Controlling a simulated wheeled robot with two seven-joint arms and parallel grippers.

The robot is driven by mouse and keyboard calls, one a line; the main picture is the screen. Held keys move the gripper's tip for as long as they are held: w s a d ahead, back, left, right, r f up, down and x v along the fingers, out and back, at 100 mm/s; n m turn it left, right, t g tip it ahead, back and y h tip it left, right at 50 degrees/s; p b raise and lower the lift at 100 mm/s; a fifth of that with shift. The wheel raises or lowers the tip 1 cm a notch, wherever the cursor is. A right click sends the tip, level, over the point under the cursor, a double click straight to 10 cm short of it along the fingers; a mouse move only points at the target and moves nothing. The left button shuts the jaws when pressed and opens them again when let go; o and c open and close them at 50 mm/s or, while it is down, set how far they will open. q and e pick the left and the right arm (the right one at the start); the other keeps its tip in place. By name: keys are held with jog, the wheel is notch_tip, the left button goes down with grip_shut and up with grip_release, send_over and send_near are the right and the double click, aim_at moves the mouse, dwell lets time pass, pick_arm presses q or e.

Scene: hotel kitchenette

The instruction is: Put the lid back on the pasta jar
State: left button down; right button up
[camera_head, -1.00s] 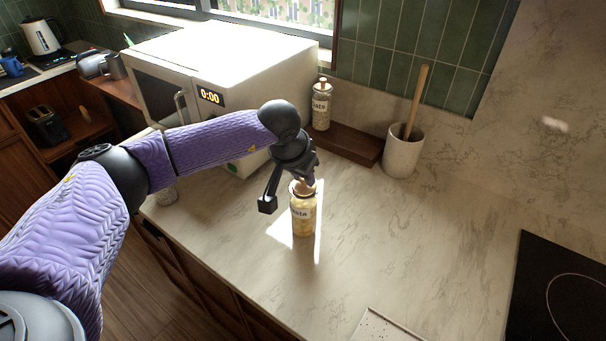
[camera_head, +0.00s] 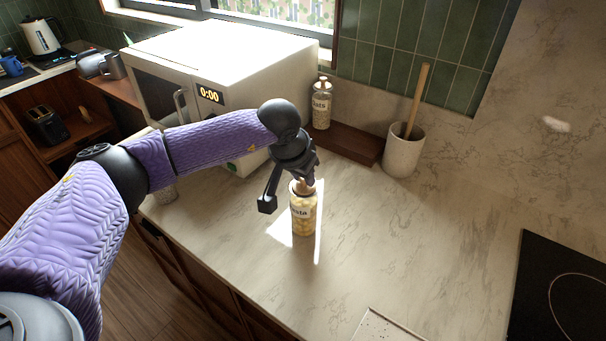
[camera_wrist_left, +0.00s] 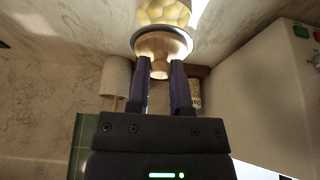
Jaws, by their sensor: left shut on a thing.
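The pasta jar (camera_head: 303,214) stands upright on the counter, a glass jar with a white label and pale pasta inside. My left gripper (camera_head: 308,183) is directly above it, pointing down. In the left wrist view, the left gripper (camera_wrist_left: 160,85) is shut on the knob of the round wooden lid (camera_wrist_left: 163,45). The lid is at the mouth of the pasta jar, which also shows in the left wrist view (camera_wrist_left: 163,12). In that view the lid meets the jar's rim; I cannot tell whether it is fully seated. My right gripper is not in view.
A jar labelled oats (camera_head: 321,104) stands on a dark wooden board (camera_head: 345,144) behind. A utensil crock (camera_head: 402,155) with a wooden handle is to its right. The microwave (camera_head: 215,75) is at the back left, the black hob (camera_head: 560,290) at the right.

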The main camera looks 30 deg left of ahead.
pick_arm(q)
grip_release()
dwell(0.6)
jog(key=shift+r+p, duration=2.45)
jog(key=shift+r, duration=1.15)
grip_shut()
